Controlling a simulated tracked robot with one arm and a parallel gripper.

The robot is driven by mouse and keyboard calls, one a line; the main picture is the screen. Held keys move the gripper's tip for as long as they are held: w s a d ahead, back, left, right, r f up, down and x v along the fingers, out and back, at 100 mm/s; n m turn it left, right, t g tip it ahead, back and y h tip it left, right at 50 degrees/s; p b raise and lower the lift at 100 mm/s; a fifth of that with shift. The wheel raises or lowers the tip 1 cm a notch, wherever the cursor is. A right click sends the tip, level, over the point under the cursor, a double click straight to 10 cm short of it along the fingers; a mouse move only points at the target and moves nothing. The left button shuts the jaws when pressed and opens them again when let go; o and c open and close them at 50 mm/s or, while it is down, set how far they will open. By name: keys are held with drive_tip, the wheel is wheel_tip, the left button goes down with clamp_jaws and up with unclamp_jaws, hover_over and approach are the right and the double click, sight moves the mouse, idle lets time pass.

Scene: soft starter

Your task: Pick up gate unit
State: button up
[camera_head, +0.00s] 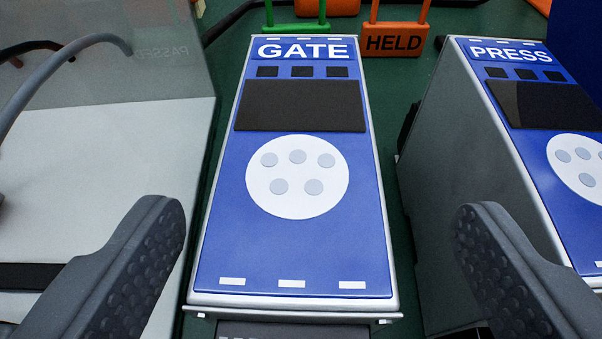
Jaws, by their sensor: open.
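The gate unit (297,236) is a tall box with a blue front, marked GATE at its far end. It has a dark screen, a white round pad with several grey buttons, and pale edges. It lies in the middle of the view, between my two fingers. My gripper (320,225) is open, one dark studded finger on each side of the unit's near half. I see green floor or panel between the right finger and the unit; the left finger's tip is close to the unit's left edge in the picture. I cannot tell the depth between fingers and unit.
A similar blue unit marked PRESS (545,100) stands close on the right, behind the right finger.

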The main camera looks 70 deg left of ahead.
sight(300, 172)
drive_tip(key=shift+s+b+x, duration=0.15)
drive_tip(key=shift+b+x, duration=0.1)
drive_tip(key=shift+x, duration=0.95)
drive_tip(key=shift+s+b+x, duration=0.15)
drive_tip(key=shift+b+x, duration=0.05)
drive_tip(key=shift+x, duration=0.95)
drive_tip(key=shift+w+a, duration=0.2)
drive_tip(key=shift+a, duration=0.25)
clamp_jaws()
